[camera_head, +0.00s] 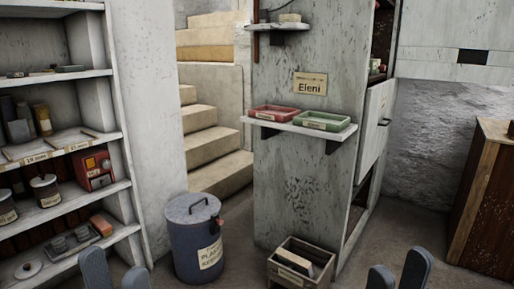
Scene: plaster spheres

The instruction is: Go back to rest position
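My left gripper (115,271) shows at the bottom left edge, in front of the shelf unit. Its two grey fingers stand apart with nothing seen between them. My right gripper (398,269) shows at the bottom edge, right of centre, over the floor. Its two fingers are also apart, and nothing is seen between them. Only the finger ends of both grippers are in view; the rest of both arms is out of the picture. No plaster sphere can be made out.
A shelf unit (126,155) with jars and boxes stands at left. A lidded blue-grey bin (191,240) and a wooden crate (283,279) stand on the floor. A wall shelf (300,127) bears a red tray (275,112) and a green tray (323,120). A wooden cabinet (488,205) stands right.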

